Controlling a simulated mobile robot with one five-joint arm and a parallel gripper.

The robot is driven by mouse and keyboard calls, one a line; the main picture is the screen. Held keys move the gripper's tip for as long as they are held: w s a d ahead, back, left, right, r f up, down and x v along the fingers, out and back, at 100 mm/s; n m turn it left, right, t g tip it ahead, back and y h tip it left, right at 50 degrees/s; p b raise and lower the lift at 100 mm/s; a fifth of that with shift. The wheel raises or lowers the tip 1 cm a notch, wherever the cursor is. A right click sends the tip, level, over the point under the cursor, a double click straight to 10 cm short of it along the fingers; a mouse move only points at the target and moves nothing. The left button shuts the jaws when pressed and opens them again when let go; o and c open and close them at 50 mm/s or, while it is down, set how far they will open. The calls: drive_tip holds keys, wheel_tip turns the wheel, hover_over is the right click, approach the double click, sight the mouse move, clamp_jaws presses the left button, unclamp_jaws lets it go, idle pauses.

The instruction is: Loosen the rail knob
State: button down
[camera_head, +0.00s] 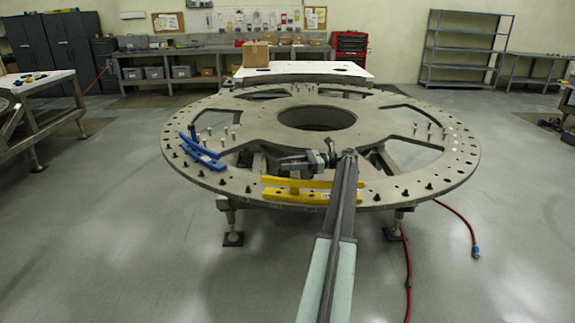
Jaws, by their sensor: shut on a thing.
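A yellow rail (273,194) lies on the near rim of the big round turret plate (235,183), with a raised yellow bar along it. My arm reaches in from the bottom right, and my dark gripper (291,163) points left just behind and above the yellow rail. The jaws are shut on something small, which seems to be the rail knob. The knob itself is too small and too hidden by the gripper to make out. My arm covers part of the plate's near rim and the rail's right end.
A blue rail (199,152) lies on the plate's left rim. Several dark pegs stand along the near rim, and pale pins stand further in. A red hose (408,262) runs on the floor at the right. A white table (340,73) with a cardboard box (256,54) stands behind.

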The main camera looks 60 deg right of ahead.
idle(0.4)
drive_tip(key=c, duration=1)
unclamp_jaws()
drive_tip(key=shift+o, duration=0.2)
